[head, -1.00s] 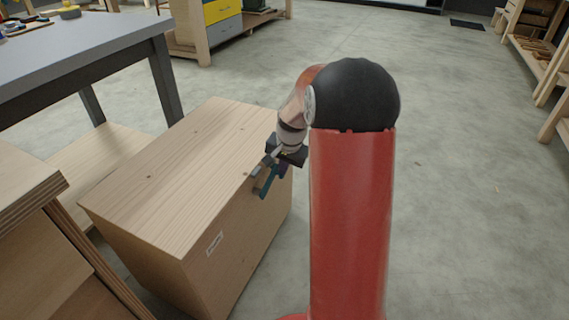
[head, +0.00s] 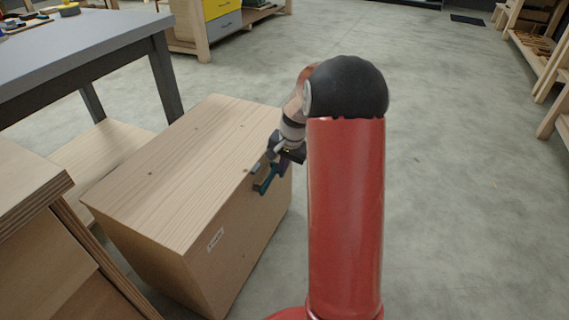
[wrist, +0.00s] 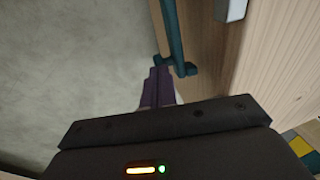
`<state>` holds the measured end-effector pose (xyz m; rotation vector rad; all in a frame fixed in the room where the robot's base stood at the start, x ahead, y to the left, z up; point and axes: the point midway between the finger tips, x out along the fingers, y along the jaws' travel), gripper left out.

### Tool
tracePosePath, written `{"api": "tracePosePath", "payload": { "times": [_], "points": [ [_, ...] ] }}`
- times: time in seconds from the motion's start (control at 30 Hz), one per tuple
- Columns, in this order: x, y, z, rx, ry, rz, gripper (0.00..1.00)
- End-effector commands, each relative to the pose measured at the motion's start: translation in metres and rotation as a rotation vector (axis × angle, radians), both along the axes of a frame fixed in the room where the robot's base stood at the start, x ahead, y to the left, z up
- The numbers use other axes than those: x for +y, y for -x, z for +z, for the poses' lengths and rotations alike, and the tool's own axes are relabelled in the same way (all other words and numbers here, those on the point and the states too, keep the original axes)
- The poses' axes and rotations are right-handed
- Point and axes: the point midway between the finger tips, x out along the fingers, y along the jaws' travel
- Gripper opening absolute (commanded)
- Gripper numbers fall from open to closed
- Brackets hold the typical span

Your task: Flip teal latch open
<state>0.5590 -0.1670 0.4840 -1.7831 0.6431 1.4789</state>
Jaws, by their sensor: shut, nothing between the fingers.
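The teal latch (head: 266,179) is on the front face of a wooden box (head: 160,165), near its top right edge. In the wrist view the teal latch (wrist: 174,38) is a bar running down from the top, with a short crosspiece at its lower end. My gripper (head: 281,160) is at the latch's upper right in the head view. In the wrist view my gripper (wrist: 157,75) has its purple fingers shut, with their tips close to the latch's lower end. I cannot tell whether they touch it. A small grey metal piece (wrist: 231,8) is on the box beside the latch.
A grey-topped table (head: 85,55) stands behind the box at the left. A plywood unit (head: 35,215) stands at the near left. Shelving (head: 540,60) is at the far right. The concrete floor (head: 460,200) right of the box is clear.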

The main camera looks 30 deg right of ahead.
Motion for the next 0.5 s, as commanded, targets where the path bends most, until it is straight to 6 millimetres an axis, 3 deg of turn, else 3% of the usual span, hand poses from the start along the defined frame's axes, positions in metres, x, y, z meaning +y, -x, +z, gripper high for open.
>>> {"api": "tracePosePath", "payload": {
  "times": [0.5],
  "points": [
    [-0.011,0.01,0.105,-0.008,0.003,0.0,0.0]
  ]
}}
